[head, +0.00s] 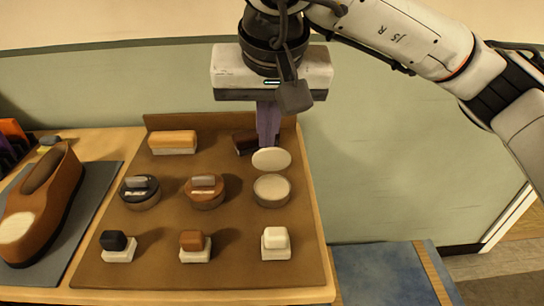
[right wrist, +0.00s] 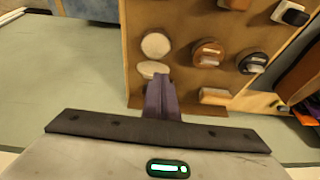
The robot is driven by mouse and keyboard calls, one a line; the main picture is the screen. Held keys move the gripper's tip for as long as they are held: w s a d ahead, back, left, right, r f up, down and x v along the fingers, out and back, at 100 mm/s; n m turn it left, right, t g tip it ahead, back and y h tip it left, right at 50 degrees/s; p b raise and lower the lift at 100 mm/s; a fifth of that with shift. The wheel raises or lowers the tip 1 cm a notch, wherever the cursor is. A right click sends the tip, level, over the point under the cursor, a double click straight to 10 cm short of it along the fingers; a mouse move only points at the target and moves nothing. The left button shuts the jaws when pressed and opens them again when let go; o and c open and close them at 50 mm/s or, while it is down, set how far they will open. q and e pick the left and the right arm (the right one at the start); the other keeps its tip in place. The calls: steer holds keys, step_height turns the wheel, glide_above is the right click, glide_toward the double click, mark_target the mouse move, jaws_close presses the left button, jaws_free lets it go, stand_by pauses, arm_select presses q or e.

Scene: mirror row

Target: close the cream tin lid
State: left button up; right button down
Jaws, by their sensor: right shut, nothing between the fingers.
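The cream tin (head: 272,190) is a round tin with cream polish inside, on the right of the brown board in the head view. Its lid (head: 271,160) stands open, tilted up at the back edge of the tin. In the right wrist view the tin (right wrist: 156,45) and its lid (right wrist: 153,69) show just beyond the fingers. My right gripper (head: 268,145) is shut and empty, pointing down right behind the lid. Whether its fingertips touch the lid I cannot tell. My left gripper is not in view.
The black tin (head: 139,194) and brown tin (head: 205,192) stand left of the cream tin. Brushes (head: 173,142) lie at the back, one partly hidden by my gripper. Small daubers (head: 275,243) stand in front. A brown shoe (head: 40,210) is at far left.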

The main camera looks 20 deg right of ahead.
mark_target(271, 155)
steer(key=w+d+r+t+h, duration=0.1)
steer(key=w+d+r+t, duration=0.15)
steer(key=w, duration=0.35)
steer(key=shift+w+d+f, duration=0.15)
steer(key=shift+w+f, duration=0.1)
steer(key=shift+f, duration=1.35)
steer(key=shift+w+d+f, duration=0.15)
steer(key=shift+w+f, duration=0.15)
steer(key=shift+f, duration=1.25)
steer(key=shift+w+d+f, duration=0.15)
steer(key=shift+w+f, duration=0.1)
steer(key=shift+f, duration=1.35)
steer(key=shift+a, duration=0.1)
